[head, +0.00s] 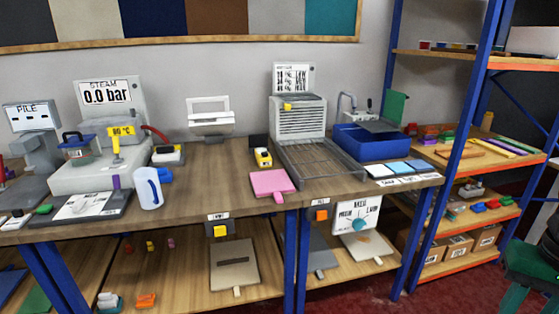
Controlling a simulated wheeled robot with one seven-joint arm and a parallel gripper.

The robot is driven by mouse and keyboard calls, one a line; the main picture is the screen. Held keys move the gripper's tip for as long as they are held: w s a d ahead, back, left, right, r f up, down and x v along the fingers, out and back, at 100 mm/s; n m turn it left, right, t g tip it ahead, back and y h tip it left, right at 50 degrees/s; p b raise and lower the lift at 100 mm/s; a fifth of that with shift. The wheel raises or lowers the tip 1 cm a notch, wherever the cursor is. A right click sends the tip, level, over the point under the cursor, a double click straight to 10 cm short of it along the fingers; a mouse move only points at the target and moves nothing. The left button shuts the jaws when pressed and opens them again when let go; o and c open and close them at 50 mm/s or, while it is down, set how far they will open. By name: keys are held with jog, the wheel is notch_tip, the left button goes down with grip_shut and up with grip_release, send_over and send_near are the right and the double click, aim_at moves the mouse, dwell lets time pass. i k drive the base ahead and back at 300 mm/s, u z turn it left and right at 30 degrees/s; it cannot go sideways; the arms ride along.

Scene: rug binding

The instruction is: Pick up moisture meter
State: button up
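A small yellow handheld device with a dark face (263,157) lies on the wooden bench top, left of the slatted grey machine. It looks most like the moisture meter, but no readable label confirms this. A dark upright block stands just behind it and a pink board lies in front of it. Another yellow device, reading about 80 °C (122,130), stands on the steam unit farther left and looks like a thermometer. My gripper is not in view.
The wooden bench (215,180) has clear room left of the yellow device. A blue-post shelf rack (470,90) stands right; a green stool (530,262) is at the right edge.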

aim_at(263, 162)
jog(key=z, duration=0.05)
jog(key=i, duration=1)
jog(key=u, duration=0.05)
